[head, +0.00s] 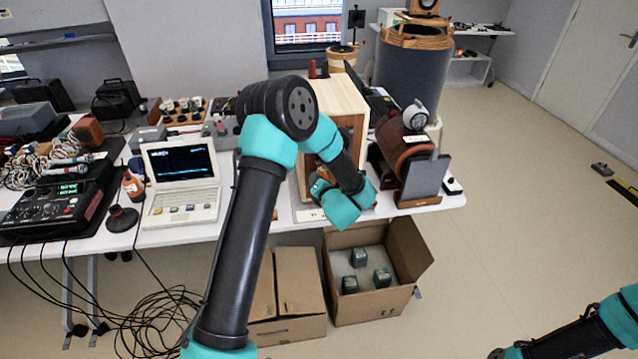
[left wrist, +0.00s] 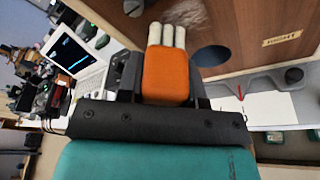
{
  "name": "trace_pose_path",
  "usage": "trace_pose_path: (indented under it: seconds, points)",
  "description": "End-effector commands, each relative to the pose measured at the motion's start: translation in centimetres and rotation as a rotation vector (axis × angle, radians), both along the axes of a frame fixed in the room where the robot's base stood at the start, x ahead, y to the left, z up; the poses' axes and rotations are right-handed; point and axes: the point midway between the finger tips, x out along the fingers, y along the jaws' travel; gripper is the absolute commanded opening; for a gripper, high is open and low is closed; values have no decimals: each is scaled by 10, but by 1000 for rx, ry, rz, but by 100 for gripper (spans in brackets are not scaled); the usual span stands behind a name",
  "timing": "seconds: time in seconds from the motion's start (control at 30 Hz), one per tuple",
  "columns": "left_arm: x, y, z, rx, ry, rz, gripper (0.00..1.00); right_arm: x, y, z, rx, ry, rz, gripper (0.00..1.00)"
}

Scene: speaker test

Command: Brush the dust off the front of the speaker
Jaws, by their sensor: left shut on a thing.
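The wooden speaker (head: 340,95) stands on the white table, mostly behind my left arm in the head view. Its brown front panel (left wrist: 240,55) fills the upper right of the left wrist view, with a dark round hole and a small label. A pale greyish, streaky dust patch (left wrist: 192,14) shows on the panel near the top. My left gripper (left wrist: 165,80) is shut on a brush (left wrist: 167,75) with an orange body and white bristles. The bristles point at the panel just below the dust; I cannot tell whether they touch. In the head view, my left gripper (head: 322,180) is before the speaker's front.
A brown cylindrical device (head: 405,150) with a grey plate stands close right of the speaker. A laptop-like instrument (head: 182,180) is at the left. Cables hang at the left. My right forearm shows at bottom right.

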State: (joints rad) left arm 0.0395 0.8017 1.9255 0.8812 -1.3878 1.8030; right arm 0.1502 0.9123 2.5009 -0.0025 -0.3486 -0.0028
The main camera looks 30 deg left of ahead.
Motion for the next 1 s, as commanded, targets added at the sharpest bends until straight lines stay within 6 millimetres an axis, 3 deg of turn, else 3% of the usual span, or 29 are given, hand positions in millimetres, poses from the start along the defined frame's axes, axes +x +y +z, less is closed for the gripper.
trace_pose_path:
  seconds: [1.0]
  points:
    - [7, 5, 0, -1, 1, 0, 12, 0, 0, 0, 0, 0, 0, 59]
